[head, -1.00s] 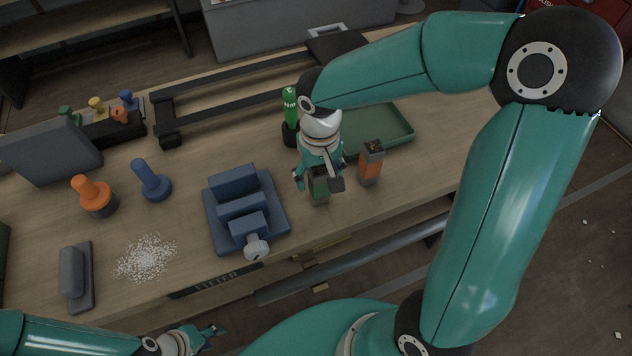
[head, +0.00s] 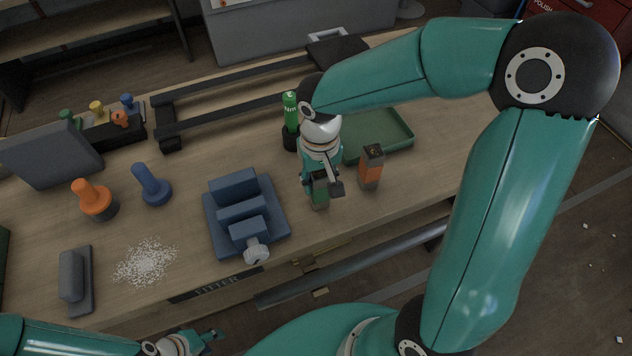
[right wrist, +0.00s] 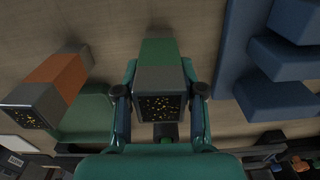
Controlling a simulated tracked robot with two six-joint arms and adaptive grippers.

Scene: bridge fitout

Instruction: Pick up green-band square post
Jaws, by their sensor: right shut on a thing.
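The green-band square post (head: 319,199) stands upright near the front edge of the workbench, partly hidden by my right gripper (head: 322,184). In the right wrist view the post (right wrist: 160,82) has a green band and a grey end with a dark speckled face. My right gripper (right wrist: 160,104) is shut on it, one finger against each side. It still appears to rest on the bench. My left gripper (head: 208,338) is low in the head view, away from the post; its finger opening is too small to make out.
An orange-band square post (head: 371,167) stands close on the right, before a green tray (head: 396,132). A blue vise-like block (head: 245,212) lies to the left. Blue (head: 151,186) and orange (head: 95,199) knobbed pieces stand further left.

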